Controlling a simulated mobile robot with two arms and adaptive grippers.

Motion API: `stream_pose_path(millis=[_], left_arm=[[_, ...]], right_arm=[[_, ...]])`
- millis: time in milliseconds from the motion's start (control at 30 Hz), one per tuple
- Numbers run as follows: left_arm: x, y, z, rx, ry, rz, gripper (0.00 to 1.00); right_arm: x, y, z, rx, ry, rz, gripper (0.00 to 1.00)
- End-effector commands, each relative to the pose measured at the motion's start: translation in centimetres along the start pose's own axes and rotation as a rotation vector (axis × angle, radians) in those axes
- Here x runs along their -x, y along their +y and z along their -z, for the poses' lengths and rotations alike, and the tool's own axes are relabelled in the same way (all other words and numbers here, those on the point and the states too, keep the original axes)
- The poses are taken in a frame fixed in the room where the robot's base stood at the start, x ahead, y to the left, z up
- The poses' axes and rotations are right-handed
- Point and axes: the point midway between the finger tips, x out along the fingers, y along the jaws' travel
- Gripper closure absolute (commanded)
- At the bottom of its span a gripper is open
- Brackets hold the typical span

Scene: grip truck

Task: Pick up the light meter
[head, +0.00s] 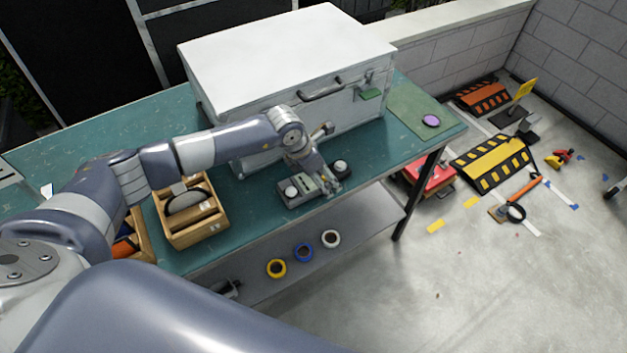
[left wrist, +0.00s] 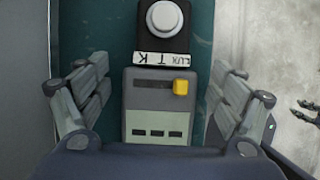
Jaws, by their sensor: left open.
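The light meter (left wrist: 158,105) lies flat on the teal bench top. It has a grey body with a yellow button and a black head with a pale dome; a white lettered strip lies between them. In the head view its black domed head (head: 341,167) shows to the right of my gripper. My left gripper (left wrist: 160,78) is open above the meter, one finger on each side of the grey body, with gaps between. My left gripper (head: 318,184) partly hides the body in the head view. A dark claw-like part, seemingly my right gripper (left wrist: 307,110), shows at the right edge of the wrist view.
A large white case (head: 285,60) stands close behind the meter. A wooden box (head: 197,235) is left on the bench (head: 95,140). A green mat (head: 410,112) is at the right end. Tape rolls (head: 303,252) sit on the lower shelf. The bench's front edge is close.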

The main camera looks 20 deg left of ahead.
Motion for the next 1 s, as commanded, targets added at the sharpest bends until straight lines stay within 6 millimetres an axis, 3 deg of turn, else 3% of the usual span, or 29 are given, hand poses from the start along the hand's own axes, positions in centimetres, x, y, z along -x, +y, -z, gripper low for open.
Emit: stream_pose_path(millis=[67, 333, 767, 1000], left_arm=[[0.0, 0.0, 0.0, 0.000, 0.000, 0.000, 0.13], [0.0, 0.0, 0.0, 0.000, 0.001, 0.000, 0.71], [0.5, 0.0, -0.3, -0.001, -0.002, 0.000, 0.71], [3.3, -0.2, -1.3, -0.005, -0.004, -0.001, 0.71]], right_arm=[[0.0, 0.0, 0.0, 0.000, 0.000, 0.000, 0.70], [0.0, 0.0, 0.0, 0.000, 0.000, 0.000, 0.70], [-0.4, -0.3, 0.0, -0.001, 0.001, 0.004, 0.70], [-2.4, -0.4, -0.2, -0.001, 0.001, 0.004, 0.70]])
